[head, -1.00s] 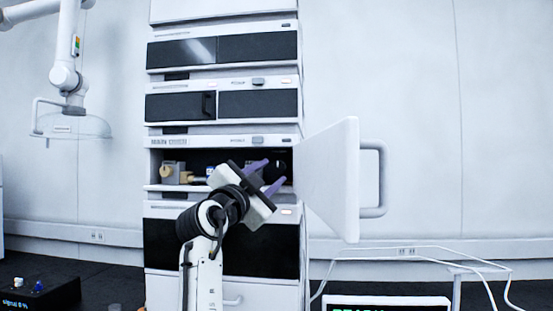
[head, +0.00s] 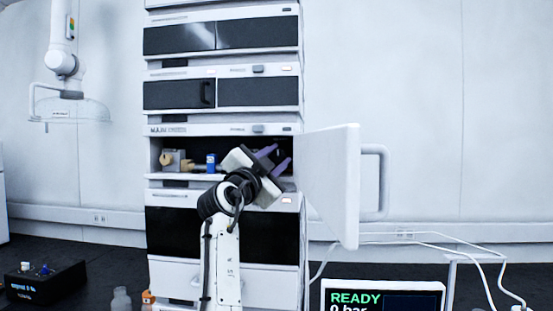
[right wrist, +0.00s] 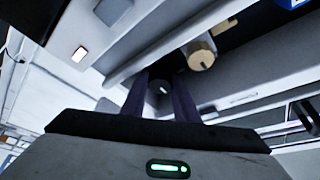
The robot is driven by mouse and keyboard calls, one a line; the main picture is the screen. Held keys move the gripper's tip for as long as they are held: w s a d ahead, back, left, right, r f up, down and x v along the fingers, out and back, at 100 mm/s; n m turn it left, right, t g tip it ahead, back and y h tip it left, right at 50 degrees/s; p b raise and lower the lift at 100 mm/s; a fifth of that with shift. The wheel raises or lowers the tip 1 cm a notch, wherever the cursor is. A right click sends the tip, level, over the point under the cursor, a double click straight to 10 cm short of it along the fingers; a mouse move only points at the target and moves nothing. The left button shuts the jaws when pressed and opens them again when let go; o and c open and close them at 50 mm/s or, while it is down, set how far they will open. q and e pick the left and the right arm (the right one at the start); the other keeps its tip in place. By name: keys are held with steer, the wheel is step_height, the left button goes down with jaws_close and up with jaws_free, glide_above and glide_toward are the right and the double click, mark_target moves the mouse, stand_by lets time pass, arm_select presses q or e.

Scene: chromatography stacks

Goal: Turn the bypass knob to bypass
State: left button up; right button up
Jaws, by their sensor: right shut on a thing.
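My right gripper (head: 274,159) reaches into the open compartment of the stack, at its right end. In the right wrist view its two purple fingers (right wrist: 160,98) are shut on a small dark round knob (right wrist: 162,87), which I take for the bypass knob; no label on it is readable. In the head view the gripper hides this knob. The open compartment (head: 222,131) also holds a grey block with a tan knob (head: 165,159) at its left, and a blue-capped part (head: 211,162). The tan knob shows in the right wrist view (right wrist: 200,55). My left gripper is not in view.
A white door (head: 331,185) with a grey handle (head: 378,182) stands open right of the compartment. A READY display (head: 383,299) is at lower right, with white tubing behind it. A black box (head: 45,281) sits at left. Small bottles (head: 121,299) stand below the stack.

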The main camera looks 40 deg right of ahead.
steer(key=shift+m+g+b, duration=0.5)
steer(key=shift+m+b, duration=0.3)
steer(key=shift+m, duration=0.5)
steer(key=m+g, duration=0.1)
steer(key=m, duration=0.2)
steer(key=shift+r+y, duration=0.1)
steer(key=shift+y, duration=0.3)
steer(key=m+y+p, duration=0.1)
steer(key=m, duration=0.1)
steer(key=shift+r+m+g, duration=0.15)
steer(key=shift+m+g, duration=0.25)
steer(key=shift+m+y+p, duration=0.3)
steer(key=shift+m+p, duration=0.25)
steer(key=shift+m, duration=0.35)
steer(key=shift+r+m+y+p, duration=0.1)
steer(key=shift+m+y+p, duration=0.4)
steer(key=shift+m, duration=0.3)
steer(key=m+y+p, duration=0.1)
steer(key=m, duration=0.1)
steer(key=shift+m+p, duration=0.4)
steer(key=shift+m+y+p, duration=0.65)
steer(key=shift+m+y, duration=0.05)
steer(key=shift+m, duration=0.5)
steer(key=shift+t, duration=0.3)
